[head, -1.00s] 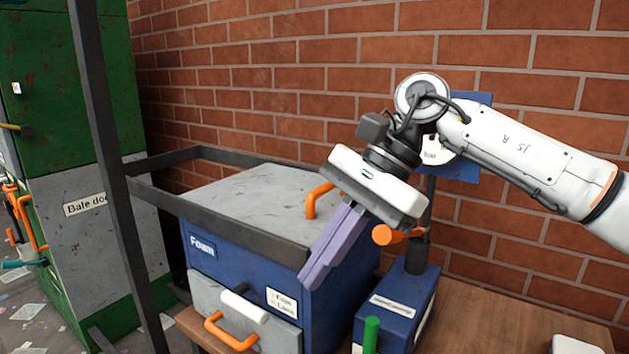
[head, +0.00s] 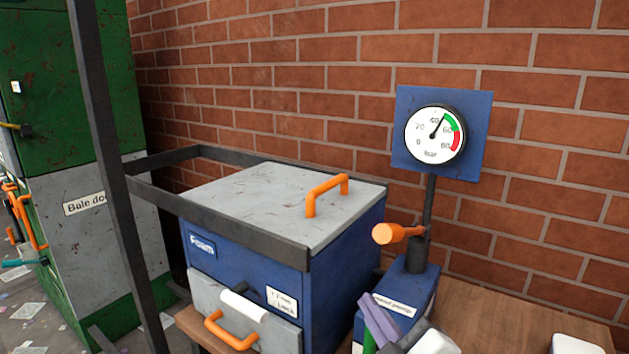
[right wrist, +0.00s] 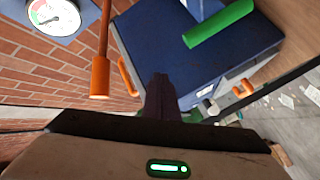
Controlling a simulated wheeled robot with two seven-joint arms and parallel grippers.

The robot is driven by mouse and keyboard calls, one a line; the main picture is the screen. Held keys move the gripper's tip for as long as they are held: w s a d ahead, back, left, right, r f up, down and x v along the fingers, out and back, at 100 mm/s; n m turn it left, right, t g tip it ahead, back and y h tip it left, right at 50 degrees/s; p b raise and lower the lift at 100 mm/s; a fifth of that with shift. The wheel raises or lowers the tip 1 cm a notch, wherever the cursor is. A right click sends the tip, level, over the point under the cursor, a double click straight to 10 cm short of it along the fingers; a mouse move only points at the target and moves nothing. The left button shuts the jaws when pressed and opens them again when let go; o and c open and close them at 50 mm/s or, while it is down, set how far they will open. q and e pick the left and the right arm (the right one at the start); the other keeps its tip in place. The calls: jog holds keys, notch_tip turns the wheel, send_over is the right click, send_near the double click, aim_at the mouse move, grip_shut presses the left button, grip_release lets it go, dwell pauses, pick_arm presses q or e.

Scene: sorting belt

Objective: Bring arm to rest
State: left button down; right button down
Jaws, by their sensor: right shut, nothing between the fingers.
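My right gripper (head: 374,308) shows at the bottom edge of the head view, in front of the small blue pump box. Its purple fingers are shut together with nothing between them, and most of the arm is out of frame. In the right wrist view the shut fingers (right wrist: 160,97) point toward the blue foam box (right wrist: 165,40). My left gripper is not in view.
The foam box (head: 345,262) has a grey lid with an orange handle (head: 326,194). A gauge (head: 435,135) stands behind an orange lever (head: 397,233); its needle is between 40 and 60. A dark frame post (head: 100,130) stands left. Wooden tabletop (head: 500,320) is mostly clear.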

jog(key=s+d+f+m+g+h, duration=0.3)
jog(key=s+d+f+m+g, duration=0.25)
jog(key=f, duration=0.55)
jog(key=s+d+f+m+g, duration=0.2)
jog(key=s+f+g, duration=0.15)
jog(key=s, duration=0.45)
jog(key=s+d+f+m+g+h, duration=0.1)
jog(key=s+d+f+m+g, duration=0.15)
jog(key=s+f, duration=0.4)
jog(key=s+d+f+m+g, duration=0.1)
jog(key=s+d+f+g, duration=0.15)
jog(key=s, duration=0.65)
jog(key=w+a+f+t+y, duration=0.1)
jog(key=w+a+f+t, duration=0.1)
jog(key=f, duration=0.4)
jog(key=w+a+f+t+y, duration=0.1)
jog(key=a+f+t, duration=0.2)
jog(key=f, duration=0.3)
jog(key=shift+w+f+t, duration=0.15)
jog(key=shift+w+t, duration=0.2)
jog(key=shift+t, duration=0.15)
